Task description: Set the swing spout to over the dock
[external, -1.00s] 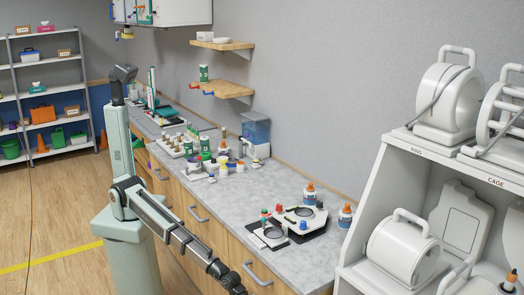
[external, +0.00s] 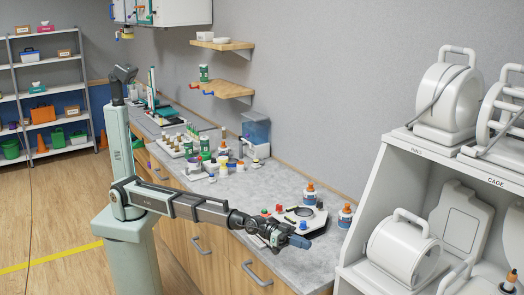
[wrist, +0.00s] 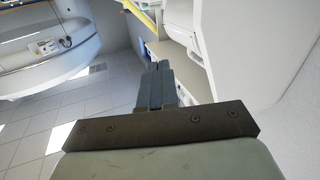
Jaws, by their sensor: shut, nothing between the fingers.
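My gripper (external: 298,241) is at the end of my outstretched arm, over the front edge of the grey counter (external: 222,186). In the wrist view its fingers (wrist: 157,85) are together with nothing between them. A dispenser with a blue tank (external: 256,131) stands against the wall farther along the counter. Small grey and white fittings (external: 248,151) sit at its foot; I cannot tell which of them is the swing spout or the dock. My gripper is well apart from them, nearer the camera.
A dark and white device (external: 304,217) and bottles with orange caps (external: 309,195) stand just beyond my gripper. Several jars and bottles crowd the counter's middle. A white rack (external: 400,155) with large coils stands at the right. A scanner bed (wrist: 50,48) shows in the wrist view.

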